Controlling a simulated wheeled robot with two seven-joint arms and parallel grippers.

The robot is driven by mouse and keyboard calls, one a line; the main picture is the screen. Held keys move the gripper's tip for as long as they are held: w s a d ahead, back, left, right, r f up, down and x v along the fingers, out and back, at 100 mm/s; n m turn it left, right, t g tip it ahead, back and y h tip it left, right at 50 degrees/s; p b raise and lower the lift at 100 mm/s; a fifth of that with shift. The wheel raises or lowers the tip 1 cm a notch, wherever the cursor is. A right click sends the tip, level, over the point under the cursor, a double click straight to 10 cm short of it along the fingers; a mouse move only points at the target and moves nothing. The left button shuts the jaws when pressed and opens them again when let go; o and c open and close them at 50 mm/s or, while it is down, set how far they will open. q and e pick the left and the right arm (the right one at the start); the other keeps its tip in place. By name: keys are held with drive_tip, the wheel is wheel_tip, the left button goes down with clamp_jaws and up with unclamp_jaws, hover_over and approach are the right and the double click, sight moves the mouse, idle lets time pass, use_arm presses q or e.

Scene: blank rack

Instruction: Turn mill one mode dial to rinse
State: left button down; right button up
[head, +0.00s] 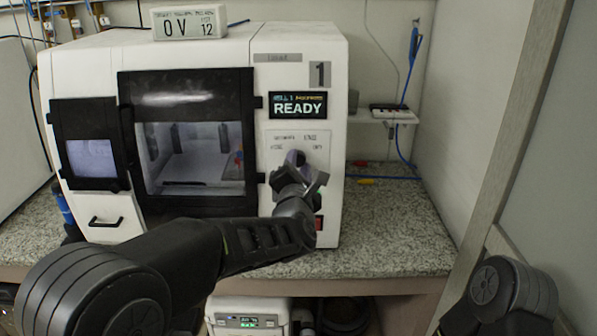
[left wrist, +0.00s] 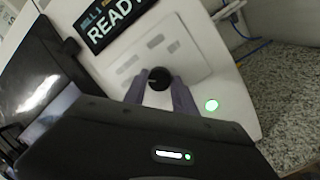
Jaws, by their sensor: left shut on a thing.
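Mill one (head: 332,150) is a white cabinet marked "1" on the counter, with a display (head: 298,105) reading READY. Below the display is a pale control panel with small labels, too small to read surely. In the left wrist view the round black mode dial (left wrist: 159,78) shows on this panel, with a light pointer mark. My left gripper (head: 298,163) is at the panel, its fingers on both sides of the dial and shut on it; the fingers also show in the left wrist view (left wrist: 158,88). In the head view the gripper largely hides the dial. My right gripper is out of view.
A lit green button (left wrist: 212,105) sits near the dial, and a red switch (head: 319,223) is low on the mill's front. A dark-framed window door (head: 190,205) is left of the panel. The granite counter (head: 385,235) is mostly clear at right, with cables behind.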

use_arm(q)
drive_tip(key=m+b, duration=0.1)
drive_tip(key=m, duration=0.2)
drive_tip(key=shift+a+f+h, duration=0.1)
drive_tip(key=shift+h, duration=0.2)
drive_tip(key=shift+m+b, duration=0.3)
drive_tip(key=shift+m, duration=0.6)
drive_tip(key=shift+m+g+h, duration=0.3)
drive_tip(key=shift+m, duration=0.7)
drive_tip(key=m, duration=0.1)
drive_tip(key=m+p, duration=0.1)
drive_tip(key=m, duration=0.2)
drive_tip(key=shift+r+g+h+p, duration=0.25)
drive_tip(key=shift+g+h+p, duration=0.05)
drive_tip(key=shift+p, duration=0.1)
drive_tip(key=shift+m+g+p, duration=0.3)
drive_tip(key=shift+m+p, duration=0.9)
drive_tip(key=shift+m, duration=0.8)
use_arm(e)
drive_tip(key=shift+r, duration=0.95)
use_arm(q)
drive_tip(key=shift+f, duration=0.1)
drive_tip(key=c, duration=1)
unclamp_jaws()
